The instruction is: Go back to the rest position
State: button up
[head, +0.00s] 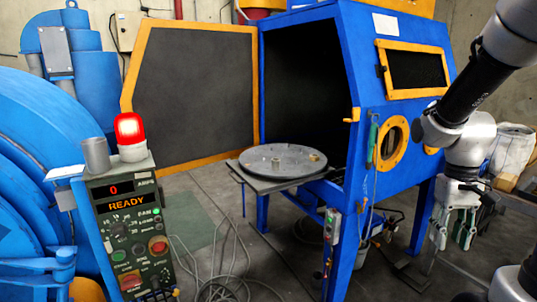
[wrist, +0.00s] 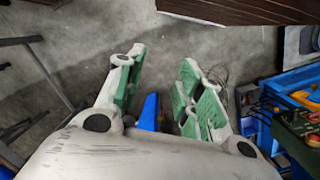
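My gripper (head: 453,232) hangs at the right of the head view, pointing down, in front of the blue blasting cabinet's (head: 345,60) right side. In the wrist view my gripper (wrist: 160,75) shows its two green-padded fingers spread apart, with bare concrete floor between and beyond them. Nothing is held. A blue part shows low between the fingers, and I cannot tell what it is.
The cabinet's door (head: 190,90) stands open, and a round turntable (head: 282,161) with small metal parts sits outside it. A control box (head: 130,225) reads READY under a lit red lamp (head: 130,130). Cables (head: 225,275) lie on the floor. A blue crate (wrist: 290,85) is at the wrist view's right.

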jog(key=s+a+r+t, duration=0.2)
jog(key=s+r+t, duration=0.1)
jog(key=r, duration=0.3)
jog(key=s+a+r+n+t, duration=0.1)
jog(key=s+a+r+t, duration=0.2)
jog(key=s+r, duration=0.2)
jog(key=shift+r, duration=0.8)
